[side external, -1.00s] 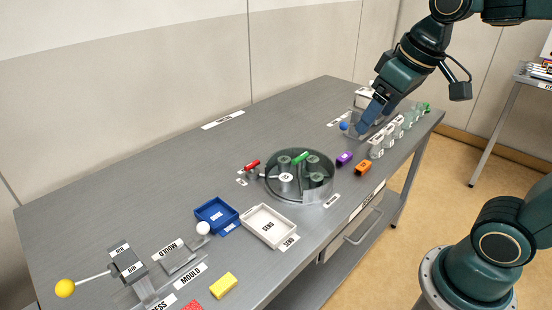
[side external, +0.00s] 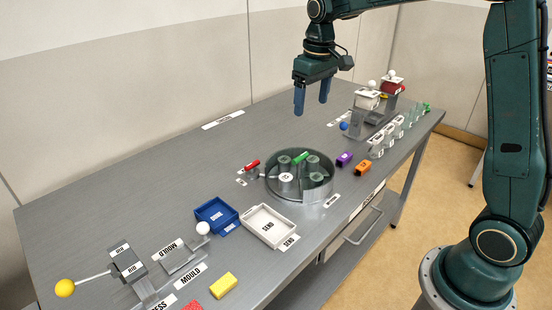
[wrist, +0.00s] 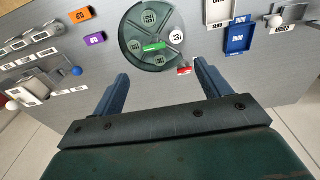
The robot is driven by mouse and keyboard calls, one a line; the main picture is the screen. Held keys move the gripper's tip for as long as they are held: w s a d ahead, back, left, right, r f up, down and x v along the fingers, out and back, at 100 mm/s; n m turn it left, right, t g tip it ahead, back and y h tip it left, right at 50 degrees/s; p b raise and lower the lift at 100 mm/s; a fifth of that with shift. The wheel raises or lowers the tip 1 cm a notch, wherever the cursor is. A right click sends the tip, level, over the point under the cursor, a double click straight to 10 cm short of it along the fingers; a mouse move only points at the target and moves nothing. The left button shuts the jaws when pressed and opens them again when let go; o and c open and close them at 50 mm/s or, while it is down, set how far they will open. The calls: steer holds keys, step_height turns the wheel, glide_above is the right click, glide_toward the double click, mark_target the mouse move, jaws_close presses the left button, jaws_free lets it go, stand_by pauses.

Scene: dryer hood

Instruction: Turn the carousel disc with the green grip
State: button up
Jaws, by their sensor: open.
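The carousel disc (side external: 318,186) is a round grey turntable with divided compartments, standing mid-table; it also shows at the top of the wrist view (wrist: 133,52). Its green grip (side external: 300,157) is a short bar on the top, and it shows in the wrist view (wrist: 154,47) too. A red handle (side external: 252,164) sticks out beside the disc on its left; it appears in the wrist view (wrist: 184,71). My gripper (side external: 312,108) is open and empty, pointing down, well above the table and behind the disc. In the wrist view its blue fingers (wrist: 158,80) are spread wide, apart from the green grip.
A blue tray (side external: 216,214) and a white SEND tray (side external: 268,226) stand left of the disc. Purple (side external: 345,159) and orange (side external: 363,168) blocks lie to its right. Racks with clear containers (side external: 384,140) stand farther right.

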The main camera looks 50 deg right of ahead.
steer(key=g, duration=0.1)
glide_above(300, 156)
step_height(300, 156, down, 5)
steer(key=shift+d+r, duration=0.1)
steer(key=shift+r, duration=0.1)
steer(key=shift+f, duration=0.15)
step_height(300, 156, down, 14)
steer(key=shift+r, duration=0.25)
stand_by(0.4)
steer(key=c, duration=1.4)
